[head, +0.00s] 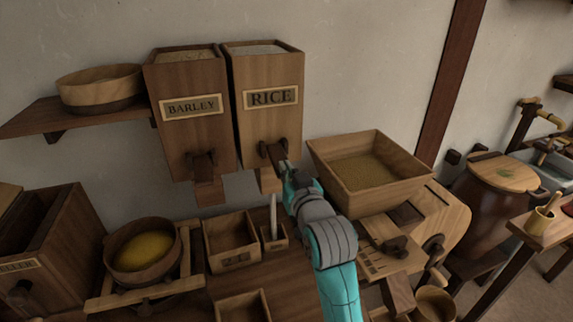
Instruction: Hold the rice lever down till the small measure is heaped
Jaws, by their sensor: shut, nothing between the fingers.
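The rice bin (270,119), a wooden box labelled RICE, hangs on the wall with pale grain at its top. Its dark lever (268,149) is at the lower front. My gripper (284,166) is shut with nothing between its fingers, at the lever's right end; whether it touches the lever is too small to tell. A white stream of rice (273,211) falls from the spout (266,184) below. It runs into the small measure (271,244), a little wooden box under the spout. The fill inside the measure is hard to make out.
The barley bin (193,134) hangs just left. A larger open box (230,262) stands beside the small measure. A wooden hopper of grain (399,193) stands close right of my arm. A bowl of yellow grain (111,258) sits at left.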

